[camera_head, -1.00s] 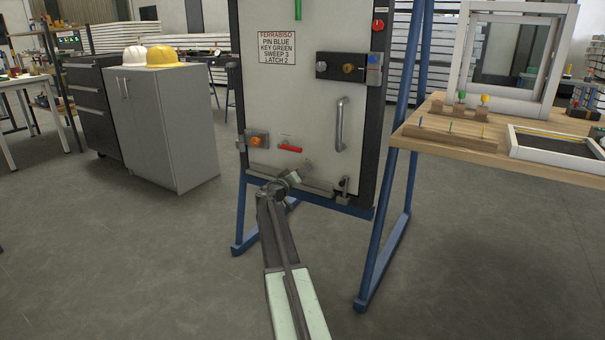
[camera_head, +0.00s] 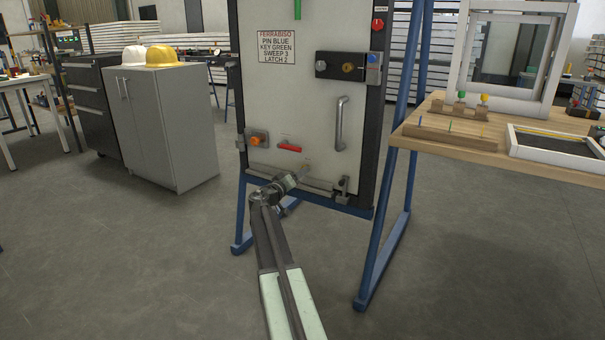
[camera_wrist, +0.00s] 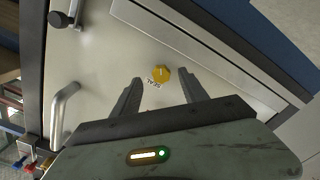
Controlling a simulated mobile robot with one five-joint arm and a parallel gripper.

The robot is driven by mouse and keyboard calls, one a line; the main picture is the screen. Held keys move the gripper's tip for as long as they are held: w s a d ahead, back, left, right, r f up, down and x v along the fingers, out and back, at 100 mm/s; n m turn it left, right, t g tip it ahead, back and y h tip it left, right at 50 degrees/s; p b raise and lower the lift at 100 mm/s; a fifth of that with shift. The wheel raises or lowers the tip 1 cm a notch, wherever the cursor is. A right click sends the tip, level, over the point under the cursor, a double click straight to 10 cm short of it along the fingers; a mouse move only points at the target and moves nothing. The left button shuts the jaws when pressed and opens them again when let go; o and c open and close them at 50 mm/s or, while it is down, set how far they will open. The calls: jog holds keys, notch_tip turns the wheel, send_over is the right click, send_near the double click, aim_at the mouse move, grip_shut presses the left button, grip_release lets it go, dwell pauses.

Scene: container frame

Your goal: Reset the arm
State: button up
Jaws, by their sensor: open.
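My arm reaches up from the bottom of the head view to the lower part of a pale door panel (camera_head: 310,95) in a dark frame. My gripper (camera_head: 304,170) is small there, close to the panel's lower middle. In the wrist view my gripper (camera_wrist: 163,88) has its two dark fingers apart with nothing between them. I cannot tell the gap between fingertips and panel.
The panel carries a grey handle (camera_head: 341,124), a red lever (camera_head: 289,148), and latch blocks. A blue stand (camera_head: 385,240) holds it. A wooden table (camera_head: 470,145) with trays and pegs is at right. A grey cabinet (camera_head: 165,125) stands left. The floor in front is clear.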

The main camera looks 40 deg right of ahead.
jog(key=v, duration=0.4)
jog(key=shift+a, duration=0.1)
